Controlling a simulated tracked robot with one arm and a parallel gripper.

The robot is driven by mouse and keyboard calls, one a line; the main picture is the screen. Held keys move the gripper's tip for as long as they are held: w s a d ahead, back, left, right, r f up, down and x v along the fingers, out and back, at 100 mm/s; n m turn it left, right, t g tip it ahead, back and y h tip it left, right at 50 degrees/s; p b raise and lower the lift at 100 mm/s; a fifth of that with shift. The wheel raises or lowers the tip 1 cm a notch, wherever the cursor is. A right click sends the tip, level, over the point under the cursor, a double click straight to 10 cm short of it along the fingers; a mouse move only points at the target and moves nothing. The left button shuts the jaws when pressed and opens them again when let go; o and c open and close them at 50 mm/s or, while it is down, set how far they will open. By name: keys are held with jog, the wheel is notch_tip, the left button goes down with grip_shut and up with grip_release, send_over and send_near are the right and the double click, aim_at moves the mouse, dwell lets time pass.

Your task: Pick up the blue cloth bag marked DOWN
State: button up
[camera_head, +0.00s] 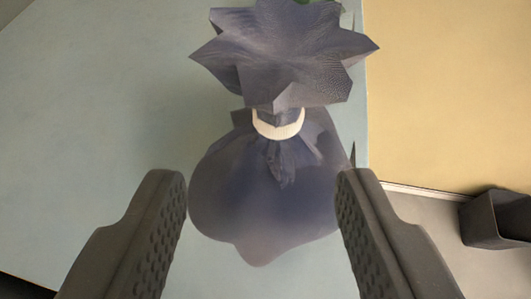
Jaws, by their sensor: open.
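A blue-grey cloth bag (262,205) is in the middle of the camera view. Its ruffled top flares out above a pale tie band (279,126) around its neck. No DOWN marking shows on the side facing me. My gripper (262,185) is open, with one dark, textured finger on each side of the bag's rounded body. The finger tips appear close to the bag's sides; I cannot tell whether they touch it. Nothing is seen clamped.
A pale blue-green surface (110,110) lies behind the bag. A yellow-tan area (450,90) is at the right. A dark grey bin-like container (497,219) stands at the lower right. A bit of green shows behind the bag's top.

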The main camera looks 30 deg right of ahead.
aim_at(278, 122)
jog(key=x, duration=0.3)
jog(key=shift+w+d+f, duration=0.1)
jog(key=shift+w+d, duration=0.1)
jog(key=shift+w, duration=0.1)
jog(key=shift+d+p+x, duration=0.15)
jog(key=shift+p+x, duration=0.1)
jog(key=shift+x, duration=1.1)
jog(key=shift+d+p+x, duration=0.15)
jog(key=shift+p+x, duration=0.1)
jog(key=shift+x, duration=1.05)
jog(key=shift+s, duration=0.15)
jog(key=shift+c, duration=0.3)
grip_shut()
